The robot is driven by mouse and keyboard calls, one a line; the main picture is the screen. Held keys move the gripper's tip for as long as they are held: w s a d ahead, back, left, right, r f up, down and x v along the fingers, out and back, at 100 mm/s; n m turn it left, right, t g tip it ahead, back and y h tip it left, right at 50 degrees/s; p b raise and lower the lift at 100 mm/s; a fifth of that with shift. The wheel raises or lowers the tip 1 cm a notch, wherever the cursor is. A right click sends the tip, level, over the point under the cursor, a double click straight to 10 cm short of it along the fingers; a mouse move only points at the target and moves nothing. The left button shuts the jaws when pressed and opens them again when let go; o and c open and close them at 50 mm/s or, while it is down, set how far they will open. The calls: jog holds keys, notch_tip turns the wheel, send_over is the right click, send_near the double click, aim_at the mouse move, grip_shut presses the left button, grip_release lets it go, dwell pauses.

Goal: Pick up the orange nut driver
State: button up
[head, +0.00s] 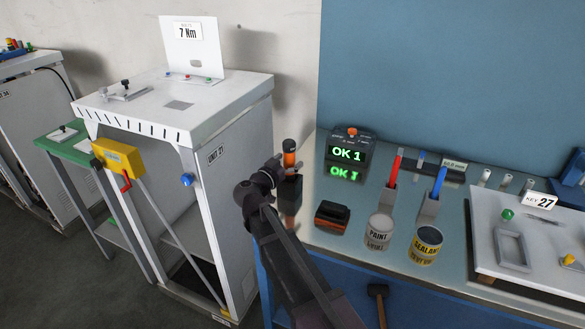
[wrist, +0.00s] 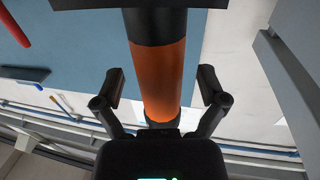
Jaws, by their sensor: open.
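The orange nut driver (head: 290,159) stands upright at the left end of the blue bench, its lower part in or behind a dark block (head: 289,187). It has an orange band with black above and below. My gripper (head: 273,172) is just to its left in the head view. In the wrist view the nut driver's orange band (wrist: 158,75) lies between the two open fingers of my gripper (wrist: 163,88), with a gap on each side.
A black box with a green "OK 1" display (head: 347,151) stands behind right. A white cabinet (head: 230,165) is close on the left.

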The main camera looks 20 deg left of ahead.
aim_at(289, 141)
grip_shut()
dwell(0.3)
jog(key=shift+r, duration=0.25)
notch_tip(289, 141, up, 10)
jog(key=p, duration=1)
jog(key=shift+f, duration=0.25)
dwell(0.4)
